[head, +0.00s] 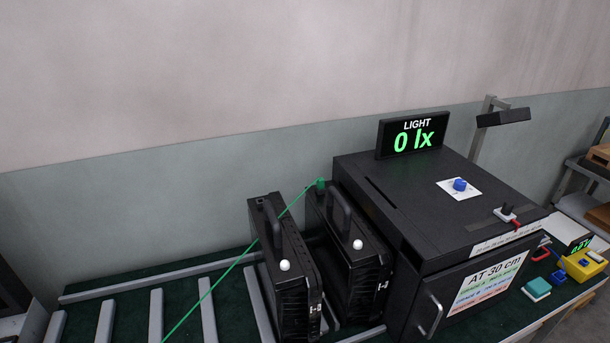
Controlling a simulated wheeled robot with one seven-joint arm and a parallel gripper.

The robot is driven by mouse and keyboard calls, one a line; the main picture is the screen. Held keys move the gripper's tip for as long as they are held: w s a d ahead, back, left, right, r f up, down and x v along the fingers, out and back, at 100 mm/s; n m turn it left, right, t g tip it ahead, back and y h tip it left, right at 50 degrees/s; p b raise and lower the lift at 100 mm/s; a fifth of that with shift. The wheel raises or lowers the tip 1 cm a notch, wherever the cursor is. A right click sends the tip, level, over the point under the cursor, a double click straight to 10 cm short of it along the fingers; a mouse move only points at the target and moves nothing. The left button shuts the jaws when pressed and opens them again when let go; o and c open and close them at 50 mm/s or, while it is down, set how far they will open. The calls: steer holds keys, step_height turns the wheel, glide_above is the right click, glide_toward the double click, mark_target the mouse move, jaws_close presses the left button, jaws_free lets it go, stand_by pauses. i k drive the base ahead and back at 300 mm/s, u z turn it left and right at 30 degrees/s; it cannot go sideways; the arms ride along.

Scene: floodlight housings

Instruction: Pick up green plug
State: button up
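The green plug (320,184) sits at the back top corner of the second black floodlight housing (355,265), the one nearer the black box. It looks seated upright there, but it is too small to tell how it is held. A thin green cable (225,272) runs from it, passes by the first housing (285,250) and leaves the picture at lower left. Each housing has a top handle and a white knob. My gripper is not in view.
Grey rails (157,312) lie on the dark green bench top at left. A yellow device (583,266) and a teal block (538,287) lie at right.

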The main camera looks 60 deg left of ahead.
mark_target(320, 184)
steer(key=u, duration=0.8)
steer(key=i, duration=0.85)
steer(key=u, duration=1.25)
steer(key=i, duration=0.2)
steer(key=u, duration=0.05)
